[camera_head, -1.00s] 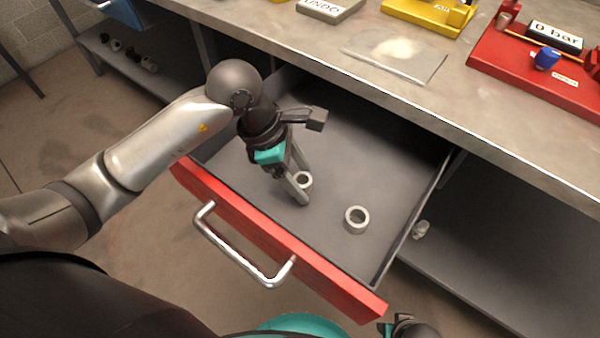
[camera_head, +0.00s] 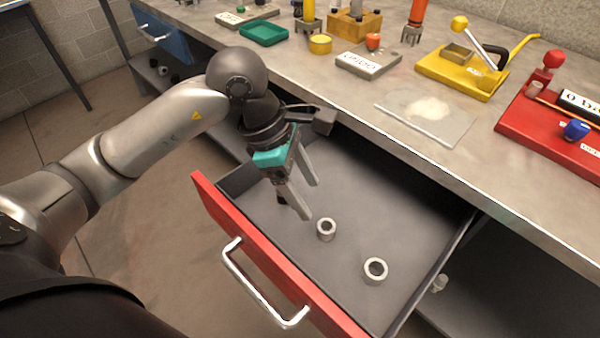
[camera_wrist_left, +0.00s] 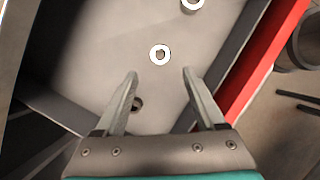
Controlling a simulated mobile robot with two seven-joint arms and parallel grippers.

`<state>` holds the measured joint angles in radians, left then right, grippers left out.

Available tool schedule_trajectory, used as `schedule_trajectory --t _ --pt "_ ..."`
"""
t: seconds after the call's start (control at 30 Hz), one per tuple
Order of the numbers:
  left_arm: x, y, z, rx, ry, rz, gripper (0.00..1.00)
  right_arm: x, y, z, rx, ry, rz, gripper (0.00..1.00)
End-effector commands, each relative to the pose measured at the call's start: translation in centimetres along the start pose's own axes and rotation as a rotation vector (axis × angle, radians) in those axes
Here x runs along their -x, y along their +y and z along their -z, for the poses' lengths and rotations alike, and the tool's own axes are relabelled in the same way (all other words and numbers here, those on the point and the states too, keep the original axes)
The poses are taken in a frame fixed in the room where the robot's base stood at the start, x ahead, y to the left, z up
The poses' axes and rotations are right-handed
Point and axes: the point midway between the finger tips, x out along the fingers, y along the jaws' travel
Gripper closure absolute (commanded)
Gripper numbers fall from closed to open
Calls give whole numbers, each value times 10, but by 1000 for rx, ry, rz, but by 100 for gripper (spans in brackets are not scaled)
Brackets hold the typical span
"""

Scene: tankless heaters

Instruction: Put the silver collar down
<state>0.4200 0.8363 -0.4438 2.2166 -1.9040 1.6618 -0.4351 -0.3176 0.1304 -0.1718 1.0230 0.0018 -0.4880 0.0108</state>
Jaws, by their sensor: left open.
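Two silver collars lie in the open drawer (camera_head: 300,265). The nearer one to my gripper, a silver collar (camera_head: 326,230), sits on the drawer floor; it also shows in the left wrist view (camera_wrist_left: 160,54), beyond the fingertips. The other collar (camera_head: 376,270) lies further right and shows at the top of the left wrist view (camera_wrist_left: 192,4). My left gripper (camera_head: 311,201) is over the drawer, open and empty, apart from both collars. In the left wrist view its fingers (camera_wrist_left: 159,72) are spread wide. My right gripper does not show.
The drawer has a red front (camera_head: 265,255) with a metal handle (camera_head: 262,290). The workbench (camera_head: 350,95) above holds a glass-like plate (camera_head: 428,112), a yellow device (camera_head: 460,70) and a red device (camera_head: 545,125). A lower shelf lies right of the drawer.

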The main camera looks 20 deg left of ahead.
Motion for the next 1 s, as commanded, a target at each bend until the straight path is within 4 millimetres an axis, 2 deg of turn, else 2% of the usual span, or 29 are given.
schedule_trajectory --t 0.1,0.3,1.0 --pt "14 0 0 0 1 -1 28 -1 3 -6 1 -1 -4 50" --pt "21 0 0 0 1 0 28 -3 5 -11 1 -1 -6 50" --pt "21 0 0 0 0 1 28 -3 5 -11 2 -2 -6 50"
